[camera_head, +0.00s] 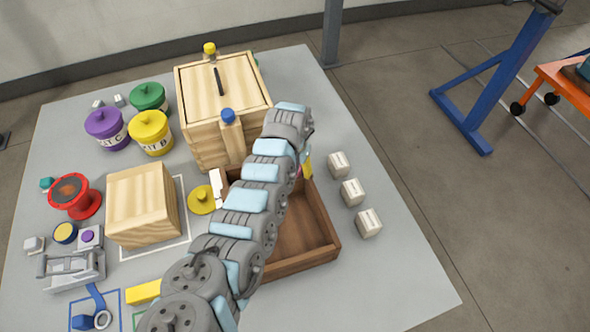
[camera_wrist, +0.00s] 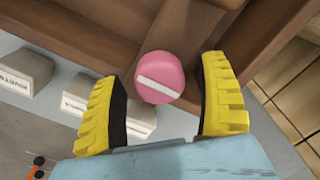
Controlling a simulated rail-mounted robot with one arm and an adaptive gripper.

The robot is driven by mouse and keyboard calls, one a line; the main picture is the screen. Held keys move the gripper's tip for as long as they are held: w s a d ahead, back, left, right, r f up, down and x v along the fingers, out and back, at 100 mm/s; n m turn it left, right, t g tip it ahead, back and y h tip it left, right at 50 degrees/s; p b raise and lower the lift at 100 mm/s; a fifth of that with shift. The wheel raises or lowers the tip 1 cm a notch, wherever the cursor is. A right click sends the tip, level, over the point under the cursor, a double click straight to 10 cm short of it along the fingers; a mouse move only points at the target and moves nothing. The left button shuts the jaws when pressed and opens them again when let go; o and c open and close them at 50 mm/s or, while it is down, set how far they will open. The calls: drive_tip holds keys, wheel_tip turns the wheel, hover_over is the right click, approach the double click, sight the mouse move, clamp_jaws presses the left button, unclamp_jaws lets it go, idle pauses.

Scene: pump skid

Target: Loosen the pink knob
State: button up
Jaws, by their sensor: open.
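In the wrist view the pink knob (camera_wrist: 160,72) is round with a white bar across its face. It sits at the edge of the brown wooden tray. My gripper (camera_wrist: 163,100) is open, with its yellow fingers spread to either side of the knob. The knob appears between and slightly beyond the fingers, and I cannot tell whether either finger touches it. In the head view my arm hides most of the knob, and one yellow finger of my gripper (camera_head: 306,166) shows beside the tray's upper right side.
The brown tray (camera_head: 325,248) lies under my arm. Several pale labelled blocks (camera_head: 351,191) stand right of it. A wooden box (camera_head: 200,85) with blue and yellow-capped posts stands behind.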

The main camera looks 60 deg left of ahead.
drive_tip(key=shift+f, duration=0.1)
drive_tip(key=c, duration=1.2)
